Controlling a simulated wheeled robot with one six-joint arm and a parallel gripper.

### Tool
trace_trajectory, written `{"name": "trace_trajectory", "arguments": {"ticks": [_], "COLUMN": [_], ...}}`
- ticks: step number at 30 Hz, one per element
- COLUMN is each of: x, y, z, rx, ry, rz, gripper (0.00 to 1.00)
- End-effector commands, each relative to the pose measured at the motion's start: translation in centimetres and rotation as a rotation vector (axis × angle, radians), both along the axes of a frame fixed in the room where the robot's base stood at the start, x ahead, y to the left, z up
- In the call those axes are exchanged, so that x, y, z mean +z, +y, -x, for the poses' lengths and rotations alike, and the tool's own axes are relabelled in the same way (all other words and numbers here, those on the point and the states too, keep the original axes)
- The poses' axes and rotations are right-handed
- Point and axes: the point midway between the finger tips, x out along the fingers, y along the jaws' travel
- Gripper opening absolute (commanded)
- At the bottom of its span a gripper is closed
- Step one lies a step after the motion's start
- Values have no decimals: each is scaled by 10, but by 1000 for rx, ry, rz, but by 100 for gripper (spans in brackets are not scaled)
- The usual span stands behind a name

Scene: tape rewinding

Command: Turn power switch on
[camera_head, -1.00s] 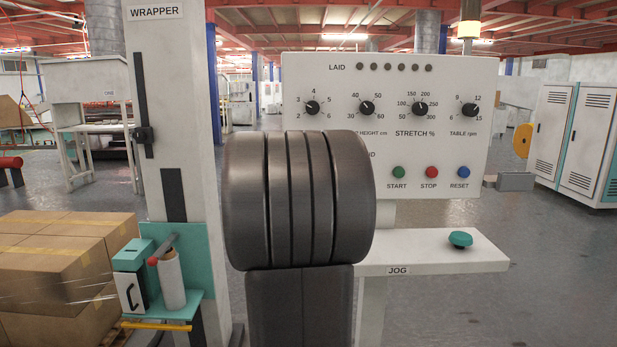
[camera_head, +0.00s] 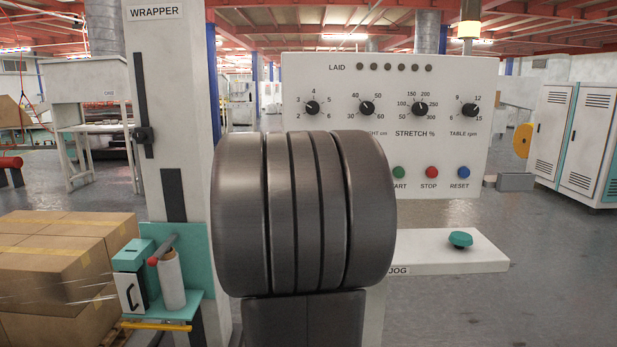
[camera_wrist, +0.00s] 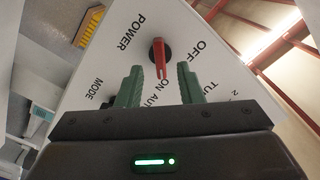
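In the wrist view, the power switch (camera_wrist: 160,53) is a red lever knob on a white panel face (camera_wrist: 110,70), with the words POWER and OFF near it. Its lighter-lined end points down the picture, toward the word ON; its exact setting is hard to tell. My gripper (camera_wrist: 160,70) has two green ridged fingers, spread apart, one on each side of the knob in the picture. I see no contact with the knob. In the head view my arm hides the gripper, and the switch does not show.
The wrapper's dial panel (camera_head: 450,150) stands behind my arm, with a shelf and green jog button (camera_head: 460,239) at right. At left are the wrapper mast (camera_head: 172,100), a film roll (camera_head: 171,280) and stacked cartons (camera_head: 60,265). Open floor (camera_head: 540,230) lies at right.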

Motion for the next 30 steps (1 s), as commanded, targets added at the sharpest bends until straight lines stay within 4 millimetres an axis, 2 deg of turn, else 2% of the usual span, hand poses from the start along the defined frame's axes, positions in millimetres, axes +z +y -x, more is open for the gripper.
{"name": "trace_trajectory", "arguments": {"ticks": [3,9,15,21,30], "x": [1,2,2,0,0], "y": [0,0,0,0,0], "z": [26,65,92,103,104], "rx": [1,1,1,1,0], "ry": [-1,-1,-1,1,0], "rz": [-1,0,-1,0,-1], "gripper": [34,34,34,34,34]}}
